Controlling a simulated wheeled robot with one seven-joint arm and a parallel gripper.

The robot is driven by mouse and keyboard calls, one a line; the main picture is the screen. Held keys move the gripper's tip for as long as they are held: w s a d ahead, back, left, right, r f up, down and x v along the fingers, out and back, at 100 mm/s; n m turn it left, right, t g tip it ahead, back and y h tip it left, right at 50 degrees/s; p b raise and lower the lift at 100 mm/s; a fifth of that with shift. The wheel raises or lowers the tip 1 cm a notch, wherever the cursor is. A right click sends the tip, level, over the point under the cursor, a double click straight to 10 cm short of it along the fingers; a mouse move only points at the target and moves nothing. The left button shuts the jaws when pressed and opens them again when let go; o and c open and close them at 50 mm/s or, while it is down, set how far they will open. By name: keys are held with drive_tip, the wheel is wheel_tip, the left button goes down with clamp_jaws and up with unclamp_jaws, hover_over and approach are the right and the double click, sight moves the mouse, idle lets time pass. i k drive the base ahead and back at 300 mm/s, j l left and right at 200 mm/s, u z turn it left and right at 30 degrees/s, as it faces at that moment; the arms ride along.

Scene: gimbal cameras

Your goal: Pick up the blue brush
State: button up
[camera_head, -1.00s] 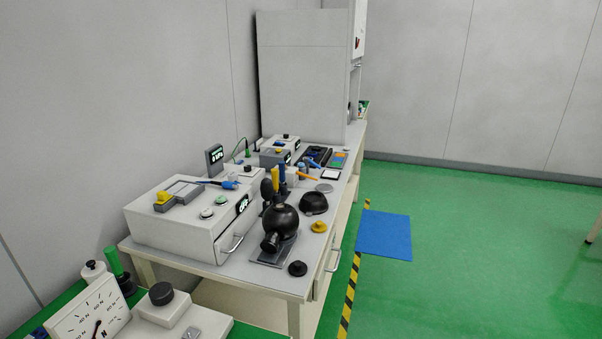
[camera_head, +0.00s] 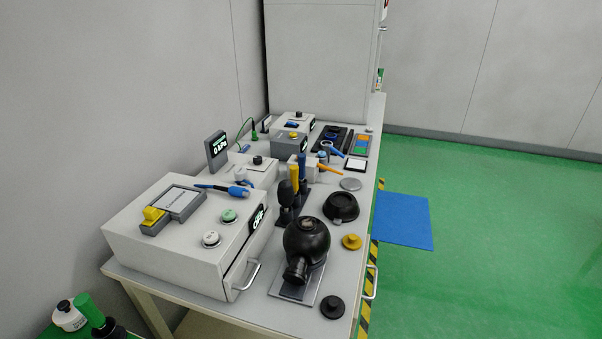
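A slim blue tool with a pale blue tip (camera_head: 236,191), which looks like a brush, lies on top of the white box (camera_head: 160,245) at the left of the bench. Beside it on the box is a grey framed plate with a yellow block. An upright blue handle (camera_head: 302,165) also stands in a dark holder beside a yellow one, and another blue item (camera_head: 332,149) lies farther back. I cannot tell for certain which of these is the blue brush. My gripper is not in view.
A black round vessel (camera_head: 307,240) stands on a metal plate in front of the holder. A black bowl (camera_head: 341,206), yellow knob (camera_head: 351,241) and black knob (camera_head: 332,307) sit near the bench's right edge. Green floor with a blue mat (camera_head: 402,220) is clear at right.

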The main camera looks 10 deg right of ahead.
sight(301, 157)
drive_tip(key=i+l+u, duration=0.1)
drive_tip(key=u, duration=0.3)
drive_tip(key=l+u, duration=0.2)
drive_tip(key=u, duration=0.25)
drive_tip(key=i+l+u, duration=0.1)
drive_tip(key=u, duration=0.3)
drive_tip(key=l+u, duration=0.55)
drive_tip(key=l, duration=0.3)
drive_tip(key=k+l+u, duration=0.1)
drive_tip(key=l, duration=0.35)
drive_tip(key=k+l+u, duration=0.15)
drive_tip(key=l, duration=0.25)
drive_tip(key=l+u, duration=0.15)
drive_tip(key=l, duration=0.3)
drive_tip(key=k+l+u, duration=0.1)
drive_tip(key=l, duration=0.3)
drive_tip(key=k+l+u, duration=0.15)
drive_tip(key=k+l, duration=0.15)
drive_tip(key=l, duration=0.2)
drive_tip(key=k+l, duration=0.1)
drive_tip(key=l, duration=0.2)
drive_tip(key=k+l, duration=0.15)
drive_tip(key=l, duration=0.2)
drive_tip(key=k+l, duration=0.1)
drive_tip(key=l, duration=0.2)
